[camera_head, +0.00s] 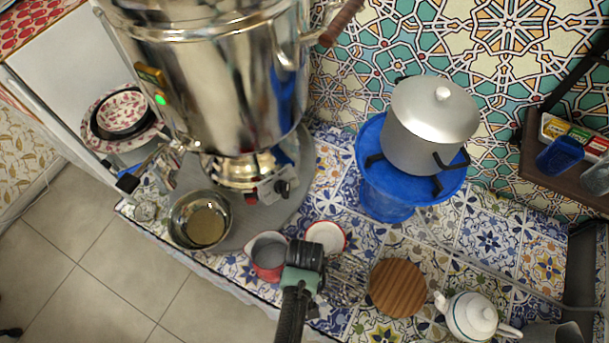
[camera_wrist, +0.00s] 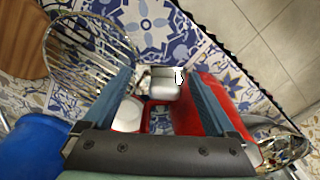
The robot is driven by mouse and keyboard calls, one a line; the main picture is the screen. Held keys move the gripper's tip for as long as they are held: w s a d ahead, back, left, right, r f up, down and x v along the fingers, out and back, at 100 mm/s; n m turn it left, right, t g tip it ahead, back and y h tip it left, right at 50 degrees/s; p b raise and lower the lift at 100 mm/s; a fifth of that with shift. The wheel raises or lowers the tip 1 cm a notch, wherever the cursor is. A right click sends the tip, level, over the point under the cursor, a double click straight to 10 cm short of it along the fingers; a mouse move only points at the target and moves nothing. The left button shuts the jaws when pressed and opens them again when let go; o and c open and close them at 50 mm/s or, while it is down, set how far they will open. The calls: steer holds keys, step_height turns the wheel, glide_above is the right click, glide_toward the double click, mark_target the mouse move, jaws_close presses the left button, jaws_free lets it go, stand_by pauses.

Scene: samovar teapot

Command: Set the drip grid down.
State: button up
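The drip grid, a round rack of thin metal wires (camera_head: 346,284), is on the patterned tiles just right of my gripper (camera_head: 302,270) in the head view. In the wrist view the grid (camera_wrist: 85,50) is at the upper left, by my left finger. I cannot tell whether it touches that finger or lies fully flat. My gripper (camera_wrist: 165,90) is open, its two blue-grey fingers wide apart. A small shiny metal object (camera_wrist: 165,83) shows between the fingers but does not appear gripped. In the head view my arm hides part of the area around the grid.
A red mug (camera_head: 268,256) and a red-rimmed white dish (camera_head: 326,237) are close to my gripper. A round wooden board (camera_head: 397,288) and white teapot (camera_head: 472,316) are to the right. The samovar (camera_head: 225,90), metal bowl (camera_head: 200,220) and pot on a blue stand (camera_head: 390,200) surround the area.

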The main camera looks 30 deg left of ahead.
steer(key=shift+o, duration=0.2)
step_height(320, 180, up, 12)
steer(key=w+r+m+t+y, duration=0.15)
steer(key=w+r+t, duration=0.65)
steer(key=w+r, duration=0.85)
steer(key=w+d+r+m+t, duration=0.1)
steer(key=w+r+t, duration=0.2)
steer(key=r, duration=0.4)
steer(key=w+d+r+t, duration=0.1)
steer(key=w+r+t, duration=0.15)
steer(key=r, duration=0.55)
steer(key=s+d+r+m+t, duration=0.1)
steer(key=s+d+r+t, duration=0.3)
steer(key=r, duration=1.1)
steer(key=s+d+r+m+t, duration=0.15)
steer(key=r+t, duration=0.45)
steer(key=r, duration=1)
steer(key=s+d+r+m+t+h, duration=0.1)
steer(key=s+r+t, duration=0.3)
steer(key=s+r, duration=0.3)
steer(key=shift+d+r+p, duration=0.3)
steer(key=shift+d+r, duration=0.05)
steer(key=shift+r, duration=0.4)
steer(key=shift+s+h, duration=0.1)
steer(key=shift+h, duration=0.15)
